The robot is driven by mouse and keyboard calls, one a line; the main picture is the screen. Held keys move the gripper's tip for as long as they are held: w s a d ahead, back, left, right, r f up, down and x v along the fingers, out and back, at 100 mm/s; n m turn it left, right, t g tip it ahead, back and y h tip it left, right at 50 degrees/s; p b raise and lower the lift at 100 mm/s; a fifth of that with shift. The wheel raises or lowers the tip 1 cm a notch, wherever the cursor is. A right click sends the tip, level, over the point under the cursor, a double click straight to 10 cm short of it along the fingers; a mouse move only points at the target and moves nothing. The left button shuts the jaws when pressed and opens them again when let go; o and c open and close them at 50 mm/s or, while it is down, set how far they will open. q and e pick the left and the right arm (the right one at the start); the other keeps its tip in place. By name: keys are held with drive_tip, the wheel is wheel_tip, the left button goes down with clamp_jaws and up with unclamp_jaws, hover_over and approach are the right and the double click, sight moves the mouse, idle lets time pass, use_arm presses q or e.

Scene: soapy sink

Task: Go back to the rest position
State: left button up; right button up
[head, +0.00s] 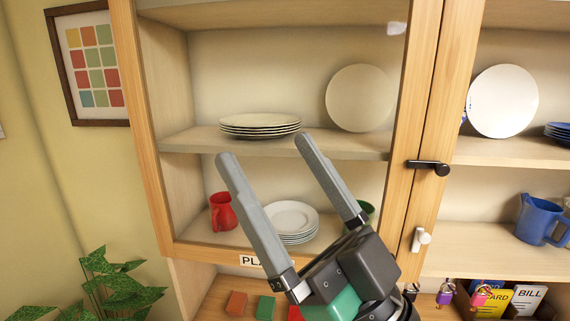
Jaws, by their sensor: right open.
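My right gripper (266,150) is raised in front of the cabinet in the head view. Its two long grey fingers point up and are spread apart, with nothing between them. It covers part of the lower shelf and of the PLATES-type label, of which only the first letters show. My left gripper is not in the view.
A wooden cabinet (147,150) holds a plate stack (260,122), a standing plate (359,98), a lower plate stack (292,218) and a red mug (222,211). A black handle (428,166) juts out. A blue jug (537,218) stands right; a plant (120,285) is lower left.

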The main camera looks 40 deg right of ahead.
drive_tip(key=shift+s+a+r+y, duration=0.15)
drive_tip(key=shift+s+r, duration=0.15)
drive_tip(key=shift+r, duration=0.2)
drive_tip(key=shift+s+a+r+y, duration=0.15)
drive_tip(key=shift+s+r, duration=0.1)
drive_tip(key=shift+r, duration=0.25)
wheel_tip(320, 180, up, 12)
drive_tip(key=p, duration=1.2)
drive_tip(key=shift+f, duration=0.15)
drive_tip(key=shift+c, duration=0.3)
